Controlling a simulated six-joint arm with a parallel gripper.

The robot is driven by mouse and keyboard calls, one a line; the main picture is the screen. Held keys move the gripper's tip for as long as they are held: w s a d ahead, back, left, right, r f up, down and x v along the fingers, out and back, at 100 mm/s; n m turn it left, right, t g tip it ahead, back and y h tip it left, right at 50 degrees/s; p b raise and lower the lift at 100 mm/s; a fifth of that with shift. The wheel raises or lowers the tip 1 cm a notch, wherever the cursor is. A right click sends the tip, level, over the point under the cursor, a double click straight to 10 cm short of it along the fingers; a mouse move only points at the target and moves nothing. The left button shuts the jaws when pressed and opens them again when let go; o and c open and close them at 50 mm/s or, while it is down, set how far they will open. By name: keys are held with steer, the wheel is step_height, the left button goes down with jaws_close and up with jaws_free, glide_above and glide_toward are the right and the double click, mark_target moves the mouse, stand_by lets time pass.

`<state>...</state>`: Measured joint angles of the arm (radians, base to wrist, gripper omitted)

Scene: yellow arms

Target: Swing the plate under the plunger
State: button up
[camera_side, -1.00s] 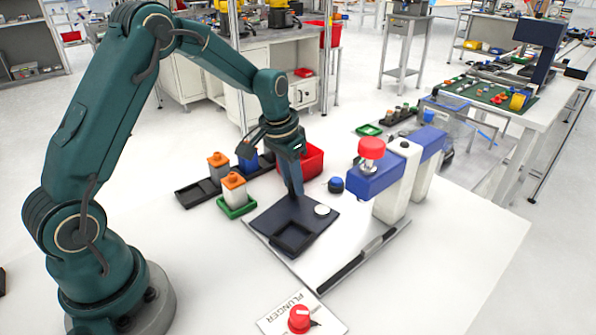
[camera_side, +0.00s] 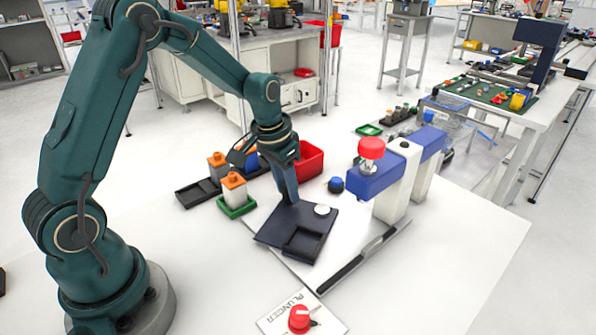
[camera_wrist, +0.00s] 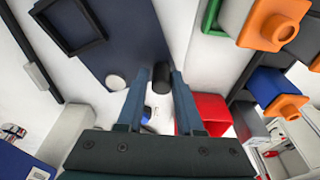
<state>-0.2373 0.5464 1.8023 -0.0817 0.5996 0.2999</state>
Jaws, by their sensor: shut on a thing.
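The dark plate (camera_side: 272,236) lies flat, with a square frame (camera_side: 304,243) near its front and a pale round disc (camera_side: 322,210) near its right corner. It also shows in the wrist view (camera_wrist: 125,35). My gripper (camera_side: 290,202) reaches down to the plate's back edge. In the wrist view my gripper (camera_wrist: 157,82) is shut on a dark round post (camera_wrist: 161,73) at the plate's edge. The plunger's red knob (camera_side: 371,148) stands on a blue arm (camera_side: 372,182), right of and apart from the plate. The post's lower end is hard to make out.
Orange-topped blocks (camera_side: 233,186) and a red bin (camera_side: 309,160) stand behind the plate. A black bar (camera_side: 360,258) lies at right. A red dial (camera_side: 299,318) on a plunger label is in front. The white table at right front is clear.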

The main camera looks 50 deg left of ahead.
mark_target(287, 215)
steer(key=shift+d, duration=0.15)
steer(key=shift+s+d, duration=0.25)
steer(key=shift+s, duration=0.1)
steer(key=shift+s+d, duration=0.25)
steer(key=shift+s, duration=0.2)
steer(key=shift+c, duration=0.5)
steer(key=shift+s, duration=0.1)
steer(key=shift+s+d, duration=0.6)
steer(key=shift+d, duration=0.1)
